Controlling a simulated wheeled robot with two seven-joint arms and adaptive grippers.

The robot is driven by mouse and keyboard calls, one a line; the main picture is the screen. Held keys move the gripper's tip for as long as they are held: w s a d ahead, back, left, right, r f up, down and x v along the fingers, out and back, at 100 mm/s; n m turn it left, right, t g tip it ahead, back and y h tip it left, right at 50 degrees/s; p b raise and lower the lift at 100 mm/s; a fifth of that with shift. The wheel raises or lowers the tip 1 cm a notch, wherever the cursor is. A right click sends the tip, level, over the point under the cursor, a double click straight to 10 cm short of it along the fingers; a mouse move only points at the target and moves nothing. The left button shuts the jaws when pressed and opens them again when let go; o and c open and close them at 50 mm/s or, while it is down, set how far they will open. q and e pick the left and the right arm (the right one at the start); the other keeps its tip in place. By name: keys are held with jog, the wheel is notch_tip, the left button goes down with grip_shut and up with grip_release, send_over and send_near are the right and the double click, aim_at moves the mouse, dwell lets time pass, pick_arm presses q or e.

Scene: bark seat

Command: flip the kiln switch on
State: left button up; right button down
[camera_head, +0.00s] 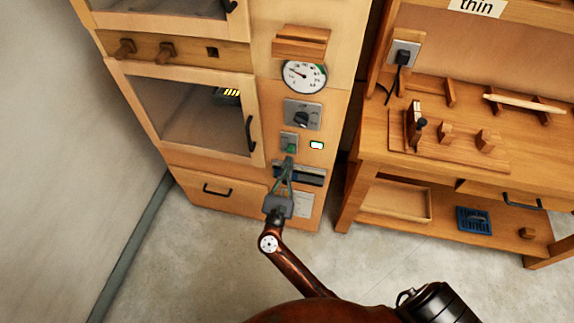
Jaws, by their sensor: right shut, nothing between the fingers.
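The kiln (229,185) is a tall wooden cabinet with glass-fronted doors and a control strip on its right side. A small grey switch plate with a green part (290,144) sits below a grey plate with a dark rotary knob (302,118). A small lit green indicator (316,145) is to the right of the switch. My right gripper (289,162) is shut and empty, its fingertips at the lower edge of the switch; I cannot tell whether they touch it. The fingers hide part of the panel below. My left gripper is not in view.
A round dial (303,76) is above the knob. A wooden workbench (352,180) stands to the right, with a wall socket and black plug (403,56) above it. A blue basket (474,220) is on its lower shelf. The floor in front is clear.

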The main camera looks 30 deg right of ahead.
jog(key=v, duration=0.7)
jog(key=shift+f, duration=0.15)
jog(key=shift+s+a, duration=0.15)
dwell(0.3)
